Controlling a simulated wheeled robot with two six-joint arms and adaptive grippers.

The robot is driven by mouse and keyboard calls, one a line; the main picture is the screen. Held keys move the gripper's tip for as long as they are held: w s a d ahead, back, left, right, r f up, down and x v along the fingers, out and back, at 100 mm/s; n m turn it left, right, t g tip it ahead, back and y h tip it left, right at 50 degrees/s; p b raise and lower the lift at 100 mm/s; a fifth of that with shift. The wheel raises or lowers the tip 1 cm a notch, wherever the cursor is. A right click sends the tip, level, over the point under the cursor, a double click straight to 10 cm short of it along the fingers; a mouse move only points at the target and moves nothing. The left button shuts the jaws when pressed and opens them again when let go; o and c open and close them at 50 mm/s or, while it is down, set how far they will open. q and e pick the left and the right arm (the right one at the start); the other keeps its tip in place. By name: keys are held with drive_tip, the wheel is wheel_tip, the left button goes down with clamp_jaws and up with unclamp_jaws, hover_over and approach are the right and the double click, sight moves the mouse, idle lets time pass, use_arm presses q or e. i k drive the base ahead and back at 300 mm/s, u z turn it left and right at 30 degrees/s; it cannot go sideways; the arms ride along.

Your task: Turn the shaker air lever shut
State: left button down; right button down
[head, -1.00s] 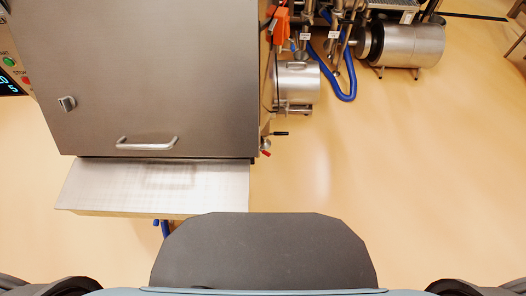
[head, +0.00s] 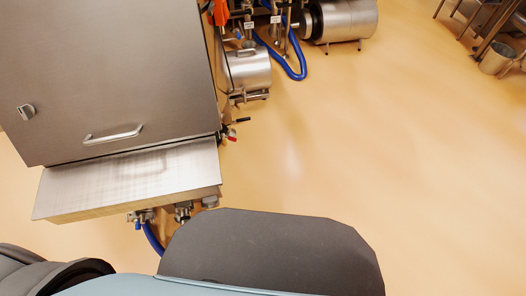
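Two small levers stick out from the right side of the steel hopper cabinet (head: 112,85), near its lower corner. One is a black-handled lever (head: 243,120), pointing right. Just below it is a red-handled lever (head: 232,138). I cannot tell which of them, if either, is the shaker air lever. Valve fittings (head: 183,211) with a blue hose (head: 152,238) show under the steel shelf (head: 130,180). Neither gripper is in view.
A steel cylinder (head: 249,68) and a larger motor-like cylinder (head: 340,20) stand behind the cabinet's right side. A blue hose loop (head: 300,68) hangs between them. A bucket (head: 497,60) stands at the far right. The floor (head: 400,150) right of the cabinet is clear.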

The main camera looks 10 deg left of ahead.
sight(222, 136)
drive_tip(key=z, duration=0.75)
drive_tip(key=i, duration=1.9)
drive_tip(key=u, duration=1.2)
drive_tip(key=i, duration=0.8)
drive_tip(key=u, duration=1.1)
drive_tip(key=i, duration=0.3)
drive_tip(key=u, duration=0.25)
